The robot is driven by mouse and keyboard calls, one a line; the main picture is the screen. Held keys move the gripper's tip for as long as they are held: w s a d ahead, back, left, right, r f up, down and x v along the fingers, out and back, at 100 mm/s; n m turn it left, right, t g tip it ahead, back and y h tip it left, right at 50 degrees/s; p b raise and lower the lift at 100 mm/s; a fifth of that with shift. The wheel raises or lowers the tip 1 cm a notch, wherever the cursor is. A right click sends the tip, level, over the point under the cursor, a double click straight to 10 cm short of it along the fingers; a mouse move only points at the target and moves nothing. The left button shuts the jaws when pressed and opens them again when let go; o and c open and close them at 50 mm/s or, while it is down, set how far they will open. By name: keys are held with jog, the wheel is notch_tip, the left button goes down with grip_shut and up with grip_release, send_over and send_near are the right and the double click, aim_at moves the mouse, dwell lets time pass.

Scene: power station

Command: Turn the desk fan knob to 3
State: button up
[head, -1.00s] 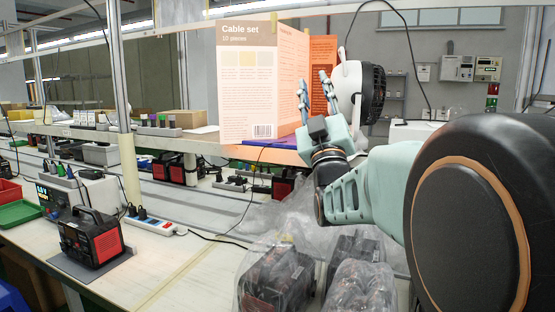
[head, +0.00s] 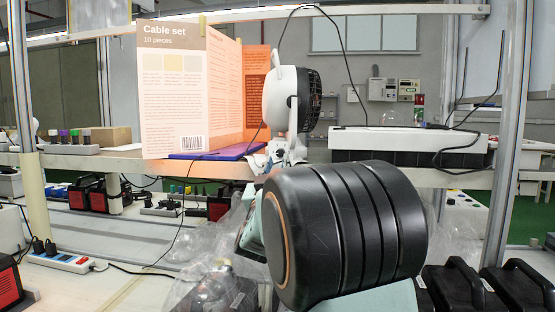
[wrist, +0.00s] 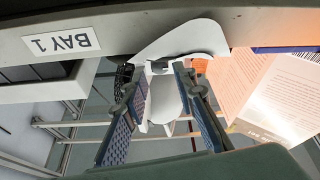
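The white desk fan (head: 283,98) with a dark round grille stands on the shelf, facing right in the head view. Its white base (wrist: 181,40) shows upside down in the wrist view. A small grey part at the base front (wrist: 158,67) may be the knob; its setting cannot be read. My gripper (wrist: 155,75) has its two fingers apart, with the tips close to the base front, around or just before that part. Whether they touch it I cannot tell. In the head view my arm mostly hides the gripper.
A "Cable set" board (head: 174,90) stands left of the fan on the shelf edge, close beside it. A BAY 1 label (wrist: 62,41) is on the shelf front. A white and black box (head: 408,146) lies to the right. Plastic-wrapped items are below.

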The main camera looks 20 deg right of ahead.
aim_at(280, 154)
jog(key=shift+x, duration=1.7)
jog(key=shift+c, duration=0.4)
grip_shut()
